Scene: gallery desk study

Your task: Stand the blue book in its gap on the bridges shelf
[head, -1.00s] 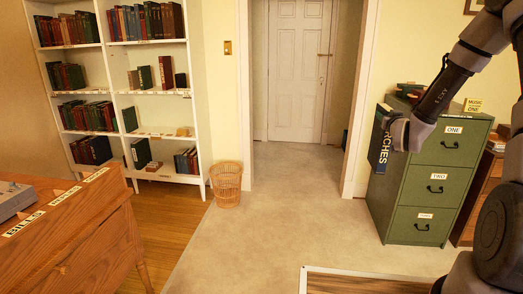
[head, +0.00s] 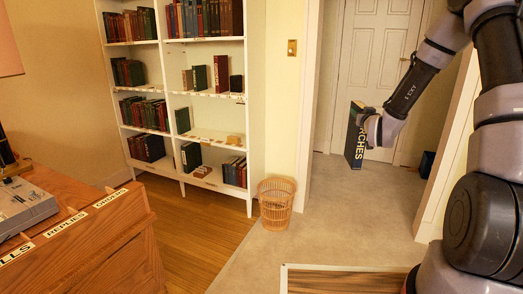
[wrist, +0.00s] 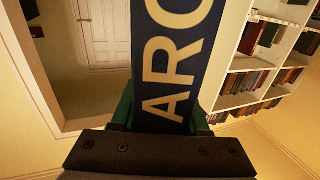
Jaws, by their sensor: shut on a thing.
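The blue book (head: 353,140) is dark navy with cream letters, of which "RCHES" can be read in the head view. My gripper (head: 366,128) is shut on it and holds it upright in the air before the doorway. In the wrist view the book's spine (wrist: 172,60) reads "ARC" and runs up from between the jaws. The white bookcase (head: 163,110) stands to the left in the head view, with several shelves of books and open stretches. Its shelf labels are too small to read, so I cannot tell which is the bridges shelf.
A wicker basket (head: 276,203) stands on the floor at the bookcase's right front. A wooden desk (head: 110,250) with labelled slots fills the lower left. A framed wood-coloured panel (head: 340,281) is at the bottom. Open floor lies between basket and doorway.

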